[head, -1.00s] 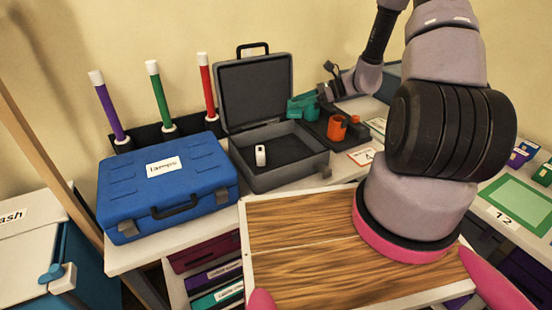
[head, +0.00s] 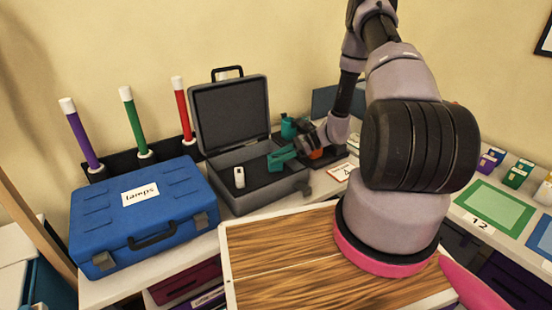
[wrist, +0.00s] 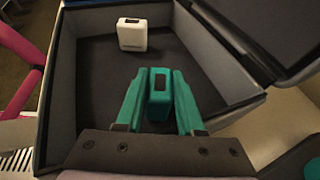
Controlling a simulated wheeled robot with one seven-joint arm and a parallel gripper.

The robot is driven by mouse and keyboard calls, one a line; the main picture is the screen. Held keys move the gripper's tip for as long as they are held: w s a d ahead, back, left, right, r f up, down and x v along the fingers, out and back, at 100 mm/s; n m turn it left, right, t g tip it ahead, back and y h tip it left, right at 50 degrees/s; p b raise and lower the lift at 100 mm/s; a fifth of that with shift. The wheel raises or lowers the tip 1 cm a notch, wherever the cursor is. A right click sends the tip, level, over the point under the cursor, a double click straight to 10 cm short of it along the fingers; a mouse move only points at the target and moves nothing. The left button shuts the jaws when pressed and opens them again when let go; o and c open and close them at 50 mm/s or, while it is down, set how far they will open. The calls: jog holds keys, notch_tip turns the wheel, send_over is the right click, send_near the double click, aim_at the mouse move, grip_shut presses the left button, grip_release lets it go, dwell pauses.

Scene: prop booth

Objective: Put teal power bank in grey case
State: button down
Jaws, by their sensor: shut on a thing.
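The grey case (head: 238,203) stands open on the bench with its lid (head: 232,113) upright at the back. Inside it, a small white block (head: 239,177) stands toward the left; it also shows in the wrist view (wrist: 132,35). My gripper (head: 280,158) has teal fingers and reaches in from the right, over the right part of the case. In the wrist view my gripper (wrist: 160,75) is shut on the teal power bank (wrist: 158,103), with the dark case floor beyond it. I cannot tell the exact height above the floor.
A closed blue case (head: 140,213) labelled lamps stands left of the grey case. Behind it, purple, green and red tubes (head: 182,110) stand in a black rack. A teal item (head: 288,127) sits behind my gripper. A wooden-topped surface (head: 285,265) lies in front.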

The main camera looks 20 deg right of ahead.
jog(key=c, duration=0.5)
grip_release()
jog(key=shift+f, duration=0.1)
